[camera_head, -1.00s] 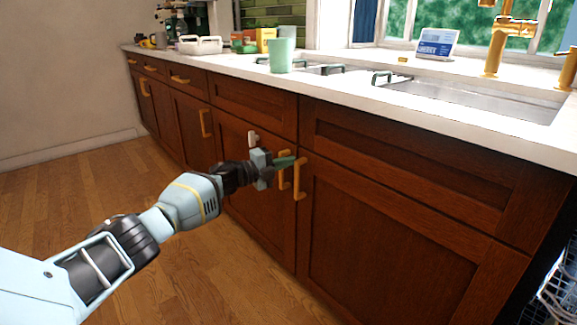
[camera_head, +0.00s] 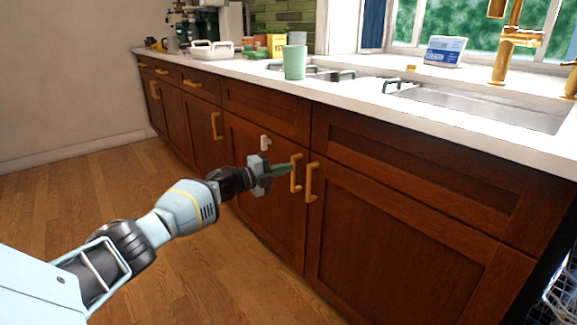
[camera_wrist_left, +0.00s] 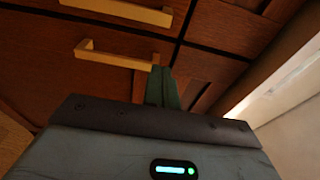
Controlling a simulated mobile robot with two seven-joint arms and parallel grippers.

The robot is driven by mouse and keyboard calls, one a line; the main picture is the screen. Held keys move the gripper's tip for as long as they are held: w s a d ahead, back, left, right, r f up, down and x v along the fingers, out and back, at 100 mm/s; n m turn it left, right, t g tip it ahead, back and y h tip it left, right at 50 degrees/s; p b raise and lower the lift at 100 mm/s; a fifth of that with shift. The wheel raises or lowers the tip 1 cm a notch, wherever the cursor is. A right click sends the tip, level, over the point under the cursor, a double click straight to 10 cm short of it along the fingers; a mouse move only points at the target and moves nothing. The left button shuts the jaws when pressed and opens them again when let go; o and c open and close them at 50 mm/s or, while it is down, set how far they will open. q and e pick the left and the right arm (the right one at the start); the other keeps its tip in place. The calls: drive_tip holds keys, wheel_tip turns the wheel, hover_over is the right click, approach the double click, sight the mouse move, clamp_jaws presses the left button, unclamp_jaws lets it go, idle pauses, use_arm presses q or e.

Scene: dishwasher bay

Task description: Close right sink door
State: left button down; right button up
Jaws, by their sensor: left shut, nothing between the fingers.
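The right sink door (camera_head: 388,246) is the wide dark wood panel under the sink, with a vertical gold handle (camera_head: 312,182) at its left edge. It looks flush with the cabinet front. The left sink door (camera_head: 262,200) beside it also looks flush; its gold handle (camera_head: 296,173) is close to the other. My left gripper (camera_head: 284,168) is shut and empty, its green fingertips just left of the left door's handle; contact cannot be told. In the left wrist view its fingers (camera_wrist_left: 162,88) are together, near two gold handles. My right gripper is out of view.
The white counter (camera_head: 350,102) above holds a green cup (camera_head: 295,62) and the sink basin (camera_head: 490,108). A small white catch (camera_head: 265,143) sits on the left door. A dishwasher rack (camera_head: 562,300) shows at lower right. The wood floor (camera_head: 90,195) at left is clear.

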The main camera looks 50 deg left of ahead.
use_arm(q)
drive_tip(key=s+a, duration=0.5)
drive_tip(key=a, duration=0.1)
drive_tip(key=shift+s+a+f, duration=0.15)
drive_tip(key=shift+s+a, duration=0.1)
drive_tip(key=shift+a, duration=0.05)
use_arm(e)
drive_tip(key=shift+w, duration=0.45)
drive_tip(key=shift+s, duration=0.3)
